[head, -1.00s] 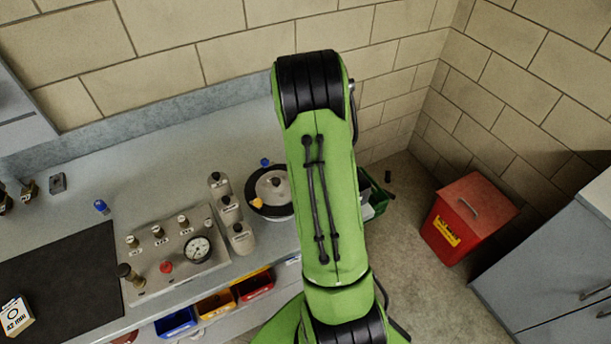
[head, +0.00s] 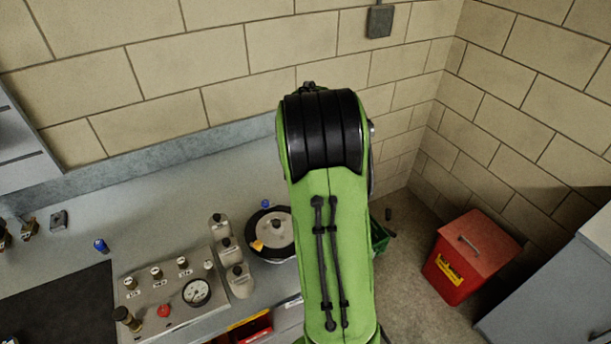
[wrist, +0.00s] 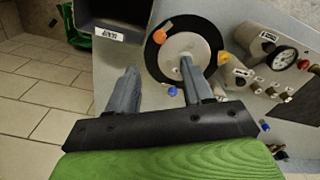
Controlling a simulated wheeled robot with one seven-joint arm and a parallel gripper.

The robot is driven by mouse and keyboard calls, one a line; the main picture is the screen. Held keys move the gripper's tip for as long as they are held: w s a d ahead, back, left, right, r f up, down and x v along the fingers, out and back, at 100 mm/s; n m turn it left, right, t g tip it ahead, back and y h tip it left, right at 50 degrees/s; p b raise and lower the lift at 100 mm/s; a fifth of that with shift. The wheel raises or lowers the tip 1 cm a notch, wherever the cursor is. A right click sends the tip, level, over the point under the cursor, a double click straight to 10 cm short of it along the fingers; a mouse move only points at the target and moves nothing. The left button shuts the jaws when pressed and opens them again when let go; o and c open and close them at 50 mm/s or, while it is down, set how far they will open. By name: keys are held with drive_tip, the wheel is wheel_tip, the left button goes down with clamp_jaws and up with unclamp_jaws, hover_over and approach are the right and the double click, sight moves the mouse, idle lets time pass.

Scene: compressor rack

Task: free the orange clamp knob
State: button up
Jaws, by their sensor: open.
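The round vessel (head: 285,233) has a silver lid on a black disc and stands on the bench. It also shows in the wrist view (wrist: 152,66). The orange clamp knob (wrist: 160,36) sits at the disc's upper left edge in the wrist view; in the head view my arm seems to hide it. A yellow-orange knob (wrist: 223,58) and a blue knob (wrist: 172,91) sit elsewhere on the rim. My gripper (wrist: 158,63) is open and empty, its right finger overlapping the lid and its left finger beside the disc. The orange knob is beyond the fingertips, not between them.
A gauge panel (head: 150,300) with valves and a red knob lies left of the vessel. Several grey bottles (head: 238,281) stand between them. A dark mat (head: 60,305) covers the bench's left part. A red bin (head: 465,262) stands on the floor at right.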

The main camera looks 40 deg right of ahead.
wheel_tip(320, 180, up, 4)
drive_tip(key=shift+r, duration=0.1)
idle(0.5)
drive_tip(key=s+a+r+t, duration=0.25)
drive_tip(key=a+r, duration=0.45)
drive_tip(key=a, duration=0.6)
drive_tip(key=s+a+m+t, duration=0.2)
drive_tip(key=s+a+t, duration=0.1)
drive_tip(key=s+a, duration=0.7)
drive_tip(key=s, duration=0.3)
drive_tip(key=shift+s+a+r, duration=0.2)
drive_tip(key=shift+r, duration=0.1)
